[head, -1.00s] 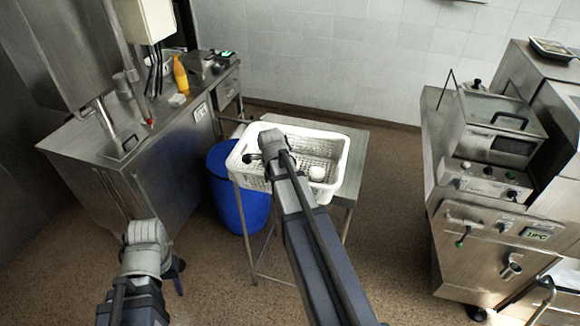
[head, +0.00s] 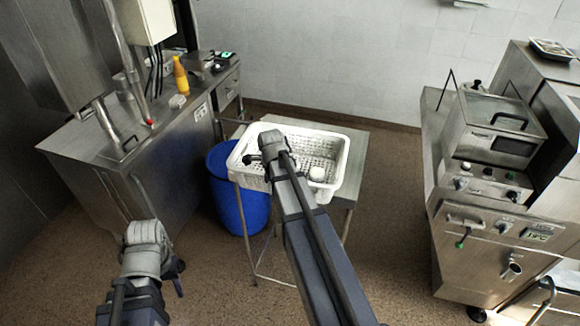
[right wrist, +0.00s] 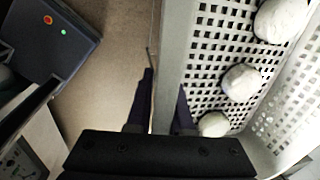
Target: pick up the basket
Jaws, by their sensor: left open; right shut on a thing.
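The white perforated basket (head: 342,165) stands on a small metal table in the head view. Its wall (right wrist: 172,60) runs up the middle of the right wrist view. My right gripper (right wrist: 160,95) is shut on this wall, with one dark finger on each side. In the head view my right arm reaches to the basket's near left side and covers part of it. White rounded lumps (right wrist: 241,83) lie in the basket, and one (head: 317,173) shows in the head view. My left gripper (head: 177,278) is open and empty at lower left, apart from the basket.
The metal table (head: 352,178) has some bare top right of the basket. A blue barrel (head: 238,205) stands close at its left. A steel counter (head: 100,150) is at left and cooking equipment (head: 490,200) at right. Floor is clear between table and equipment.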

